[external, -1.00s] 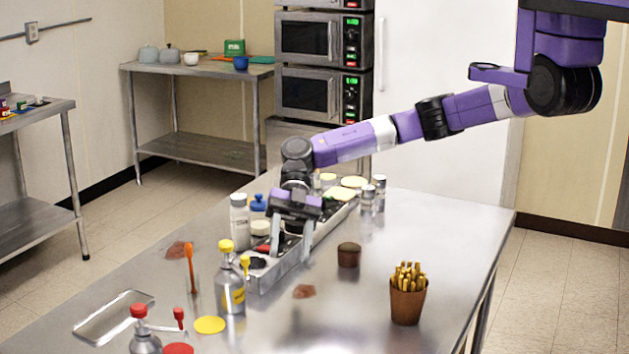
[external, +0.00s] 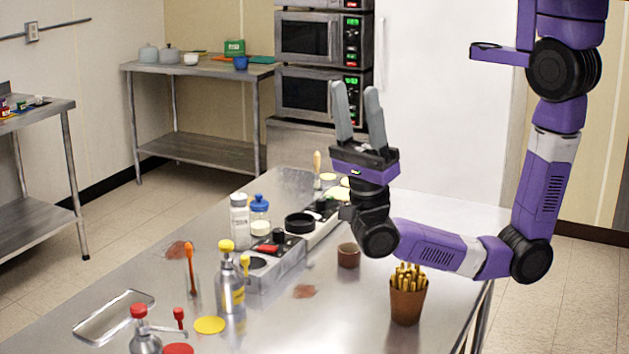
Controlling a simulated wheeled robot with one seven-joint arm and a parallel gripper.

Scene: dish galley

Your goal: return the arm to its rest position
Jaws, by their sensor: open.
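My gripper (external: 362,118) is raised above the steel table (external: 340,325), with its two grey fingers pointing up and spread apart. Nothing is between the fingers. My purple and white arm hangs down at the right, bends at a low elbow and runs left to the wrist. The wrist hides part of the table's far side and some of what stands there.
Below the forearm stand a pot of fries (external: 407,303) and a small brown cup (external: 348,255). A long topping tray (external: 270,265) runs along the table. Bottles (external: 231,285) stand at the left. Microwaves (external: 308,95) are behind the gripper.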

